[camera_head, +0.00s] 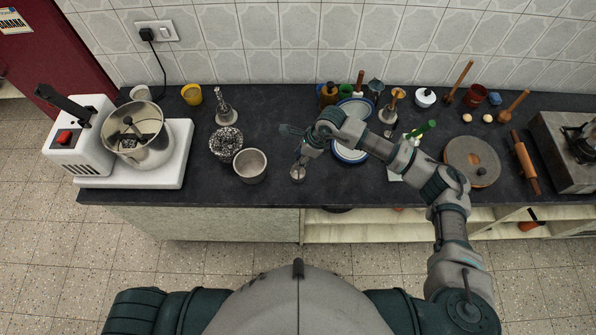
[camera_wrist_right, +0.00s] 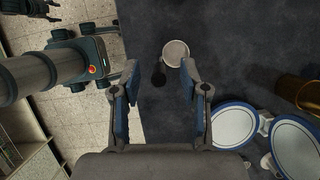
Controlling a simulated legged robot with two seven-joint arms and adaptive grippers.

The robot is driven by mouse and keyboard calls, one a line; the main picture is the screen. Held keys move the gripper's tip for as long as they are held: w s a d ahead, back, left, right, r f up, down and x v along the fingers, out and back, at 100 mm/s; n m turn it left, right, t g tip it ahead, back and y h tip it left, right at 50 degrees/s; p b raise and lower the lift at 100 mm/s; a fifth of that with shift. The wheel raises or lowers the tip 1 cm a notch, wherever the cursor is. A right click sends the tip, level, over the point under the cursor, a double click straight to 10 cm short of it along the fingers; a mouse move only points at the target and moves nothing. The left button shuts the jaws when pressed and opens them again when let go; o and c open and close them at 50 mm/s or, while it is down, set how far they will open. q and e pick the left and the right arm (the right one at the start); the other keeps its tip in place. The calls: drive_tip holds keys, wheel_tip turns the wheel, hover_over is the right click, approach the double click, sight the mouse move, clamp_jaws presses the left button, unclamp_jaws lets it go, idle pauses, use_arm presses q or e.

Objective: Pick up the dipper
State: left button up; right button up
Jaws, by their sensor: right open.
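A small steel cup (camera_head: 298,174), which I take to be the dipper, stands near the front edge of the dark counter, just below my right gripper in the head view. In the right wrist view a pale round cup (camera_wrist_right: 175,53) with a dark part beside it shows ahead, between and beyond the fingertips. It appears to be the same thing. My right gripper (camera_wrist_right: 158,75) is open, with nothing between its fingers. A dark claw-like part, likely my left gripper (camera_wrist_right: 30,9), shows at the top left corner of that view, too cropped to read.
A steel tumbler (camera_head: 250,166) and a speckled bowl (camera_head: 226,143) stand to the left. Blue-rimmed plates (camera_head: 347,154) lie under my right arm. A mixer (camera_head: 84,138) stands far left. A round board (camera_head: 472,161) and a rolling pin (camera_head: 525,162) are at the right.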

drive_tip(key=shift+a+f, duration=0.2)
drive_tip(key=shift+f, duration=0.3)
clamp_jaws()
drive_tip(key=shift+r, duration=0.15)
